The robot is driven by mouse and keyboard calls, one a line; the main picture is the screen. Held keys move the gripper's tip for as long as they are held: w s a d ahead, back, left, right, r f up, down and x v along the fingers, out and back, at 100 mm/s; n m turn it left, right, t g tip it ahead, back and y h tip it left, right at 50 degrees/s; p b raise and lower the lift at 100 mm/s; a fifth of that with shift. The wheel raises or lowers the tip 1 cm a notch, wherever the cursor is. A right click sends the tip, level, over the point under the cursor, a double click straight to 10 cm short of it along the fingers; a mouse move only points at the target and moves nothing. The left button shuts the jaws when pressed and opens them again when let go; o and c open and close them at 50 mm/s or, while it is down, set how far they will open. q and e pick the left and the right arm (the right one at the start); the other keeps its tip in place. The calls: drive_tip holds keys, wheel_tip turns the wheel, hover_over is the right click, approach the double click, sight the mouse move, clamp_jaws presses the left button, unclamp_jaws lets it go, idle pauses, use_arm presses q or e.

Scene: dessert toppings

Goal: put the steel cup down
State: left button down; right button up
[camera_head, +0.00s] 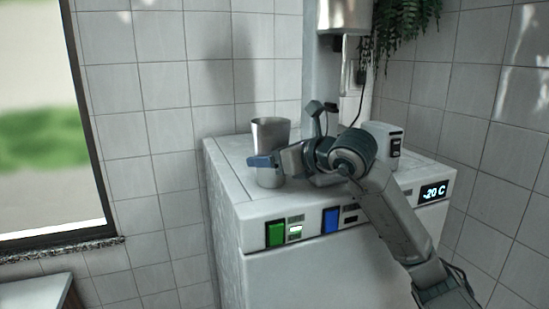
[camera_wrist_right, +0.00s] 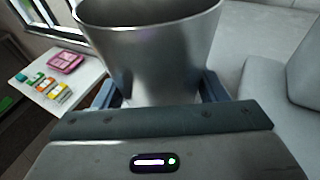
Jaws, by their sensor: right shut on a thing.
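The steel cup (camera_head: 270,133) is upright at the left part of the white machine's top in the head view. My right gripper (camera_head: 268,161) is shut around the cup's lower half, with its blue fingertips on either side. In the right wrist view the cup (camera_wrist_right: 150,45) fills the upper middle, between the blue fingers of my right gripper (camera_wrist_right: 160,92). My left gripper is not in view.
The white machine (camera_head: 226,165) has a green and a blue switch and a "-20 C" display. A white container (camera_head: 385,137) stands at its back right. A hanging plant (camera_head: 405,22) is above. A table (camera_wrist_right: 85,75) with a pink tray and small coloured items lies to the left.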

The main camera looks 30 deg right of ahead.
drive_tip(key=o, duration=0.9)
drive_tip(key=shift+a, duration=0.15)
drive_tip(key=shift+o, duration=1.4)
drive_tip(key=shift+a+r, duration=0.15)
drive_tip(key=shift+a, duration=0.2)
drive_tip(key=shift+a+r, duration=0.1)
drive_tip(key=shift+a, duration=0.2)
drive_tip(key=shift+d, duration=0.35)
drive_tip(key=shift+s+b, duration=0.25)
drive_tip(key=shift+b, duration=0.05)
drive_tip(key=shift+s, duration=0.35)
drive_tip(key=b+v, duration=0.7)
drive_tip(key=v, duration=0.2)
drive_tip(key=shift+s+d, duration=0.15)
drive_tip(key=shift+s, duration=0.1)
drive_tip(key=shift+s+r+b, duration=0.25)
drive_tip(key=shift+s+b, duration=0.15)
drive_tip(key=shift+s, duration=0.2)
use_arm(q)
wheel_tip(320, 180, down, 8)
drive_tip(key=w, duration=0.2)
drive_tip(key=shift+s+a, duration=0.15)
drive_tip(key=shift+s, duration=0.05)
use_arm(e)
drive_tip(key=shift+d, duration=0.1)
